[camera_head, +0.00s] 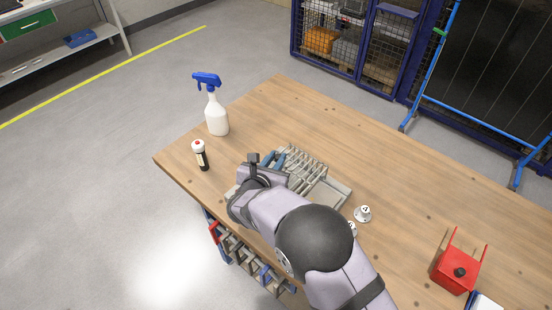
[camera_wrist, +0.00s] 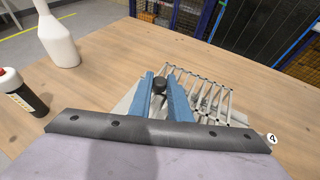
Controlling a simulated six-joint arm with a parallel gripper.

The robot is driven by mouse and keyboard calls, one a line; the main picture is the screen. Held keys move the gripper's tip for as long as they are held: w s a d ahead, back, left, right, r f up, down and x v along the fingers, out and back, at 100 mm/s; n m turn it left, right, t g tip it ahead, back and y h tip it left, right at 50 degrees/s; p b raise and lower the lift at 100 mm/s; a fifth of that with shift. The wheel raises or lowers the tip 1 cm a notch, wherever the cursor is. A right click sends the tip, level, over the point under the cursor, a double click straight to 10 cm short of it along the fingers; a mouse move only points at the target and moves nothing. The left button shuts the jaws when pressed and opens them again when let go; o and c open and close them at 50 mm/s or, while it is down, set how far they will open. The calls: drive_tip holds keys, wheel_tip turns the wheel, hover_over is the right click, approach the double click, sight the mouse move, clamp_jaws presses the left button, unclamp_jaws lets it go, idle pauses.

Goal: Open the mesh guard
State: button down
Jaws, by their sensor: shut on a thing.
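The mesh guard (camera_head: 305,163) is a grey metal lattice over a shallow grey jig (camera_head: 338,199) on the wooden table. In the wrist view the guard (camera_wrist: 207,90) shows as pale crossing rods, just right of my fingers. My gripper (camera_head: 272,160) is at the guard's left end, and its two blue fingers (camera_wrist: 161,78) point away from the wrist. They are shut on a dark round knob (camera_wrist: 159,85) between them. How the knob joins the guard is hidden. I cannot tell how far the guard is tilted. My arm covers the jig's near side.
A white spray bottle (camera_head: 217,118) and a dark bottle with a white cap (camera_head: 201,156) stand left of the jig. A white numbered piece (camera_head: 363,213) lies to its right. A red container (camera_head: 459,268) stands farther right. The table (camera_head: 400,165) behind the jig is clear.

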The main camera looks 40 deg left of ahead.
drive_tip(key=shift+a+f+b, duration=0.1)
drive_tip(key=shift+a+b, duration=0.6)
drive_tip(key=shift+a, duration=1.45)
drive_tip(key=c, duration=1.6)
unclamp_jaws()
drive_tip(key=shift+c, duration=0.2)
drive_tip(key=shift+s, duration=0.1)
drive_tip(key=shift+b+v, duration=1.65)
drive_tip(key=shift+v, duration=2.05)
